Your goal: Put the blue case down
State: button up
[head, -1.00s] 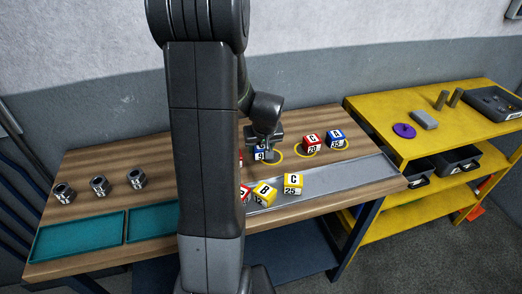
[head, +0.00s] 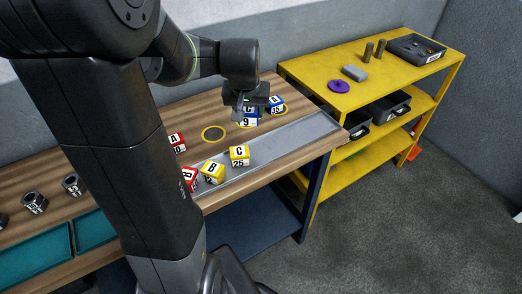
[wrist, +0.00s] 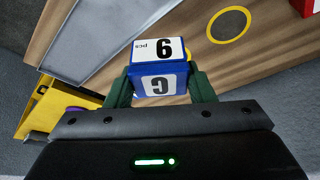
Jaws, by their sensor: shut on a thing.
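A second blue case (head: 277,102), labelled A and 35, stands just to the right on a yellow ring. An empty yellow ring (head: 214,133) lies left of the held case and also shows in the wrist view (wrist: 229,24).
A red case (head: 177,141) stands left of the empty ring. Yellow cases B (head: 212,172) and C (head: 239,155) and another red case (head: 190,178) are at the grey metal strip (head: 290,140) in front. A yellow shelf (head: 310,75) stands to the right.

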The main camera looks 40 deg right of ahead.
jog(key=shift+m+h, duration=0.3)
jog(key=shift+m, duration=0.6)
jog(key=s+f, duration=0.1)
jog(key=f, duration=0.2)
jog(key=s+d+f, duration=0.1)
jog(key=f, duration=0.2)
jog(key=s+d+f, duration=0.1)
jog(key=f, duration=0.3)
jog(key=shift+s, duration=0.4)
jog(key=o, duration=1.1)
jog(key=shift+f, duration=0.1)
jog(key=shift+r, duration=0.6)
jog(key=v, duration=1.1)
jog(key=shift+w+a+r, duration=0.1)
jog(key=shift+r, duration=0.05)
